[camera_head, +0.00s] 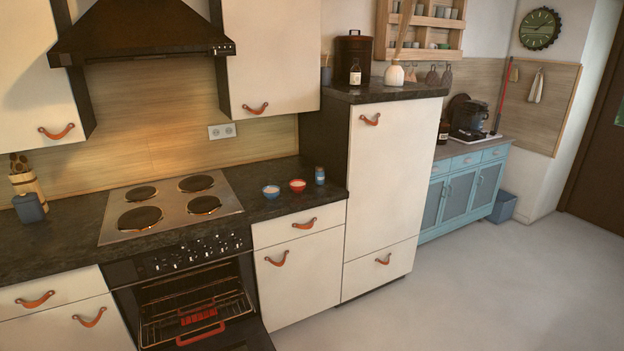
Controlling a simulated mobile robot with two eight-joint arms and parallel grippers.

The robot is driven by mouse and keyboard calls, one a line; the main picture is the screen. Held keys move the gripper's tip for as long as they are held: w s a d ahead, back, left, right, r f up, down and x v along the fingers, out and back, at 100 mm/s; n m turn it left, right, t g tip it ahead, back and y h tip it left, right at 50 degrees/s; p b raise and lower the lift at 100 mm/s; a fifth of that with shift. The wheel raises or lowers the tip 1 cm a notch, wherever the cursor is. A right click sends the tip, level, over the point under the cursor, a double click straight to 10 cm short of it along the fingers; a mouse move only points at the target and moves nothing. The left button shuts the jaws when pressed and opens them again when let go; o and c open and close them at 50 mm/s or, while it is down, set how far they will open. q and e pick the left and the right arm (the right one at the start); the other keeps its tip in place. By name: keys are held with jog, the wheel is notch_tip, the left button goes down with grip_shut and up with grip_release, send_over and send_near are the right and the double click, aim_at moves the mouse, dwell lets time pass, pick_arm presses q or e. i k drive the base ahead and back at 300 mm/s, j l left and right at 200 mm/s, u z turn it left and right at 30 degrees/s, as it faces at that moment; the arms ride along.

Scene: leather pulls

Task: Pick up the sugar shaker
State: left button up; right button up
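A small blue shaker-like jar (320,176), which seems to be the sugar shaker, stands upright on the dark countertop (262,214) beside the tall cream cabinet. It is too small in view to read any label. Neither of my grippers is in view.
A four-plate hob (170,206) lies left of the bowls. Below it the oven (190,290) has its door lowered, jutting into the floor space. A blue canister (29,207) and a utensil holder (28,187) stand at far left. The floor (470,290) at right is clear.

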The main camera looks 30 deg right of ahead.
aim_at(318, 170)
jog(key=i+l, duration=0.25)
jog(key=l, duration=0.15)
jog(key=i+l+u, duration=0.15)
jog(key=i+l, duration=0.35)
jog(key=l, duration=0.3)
jog(key=i+l+u, duration=0.15)
jog(key=l, duration=0.25)
jog(key=i+l, duration=0.35)
jog(key=l, duration=0.15)
jog(key=i+l+u, duration=0.1)
jog(key=i+l, duration=0.6)
jog(key=l, duration=0.25)
jog(key=i+u, duration=0.05)
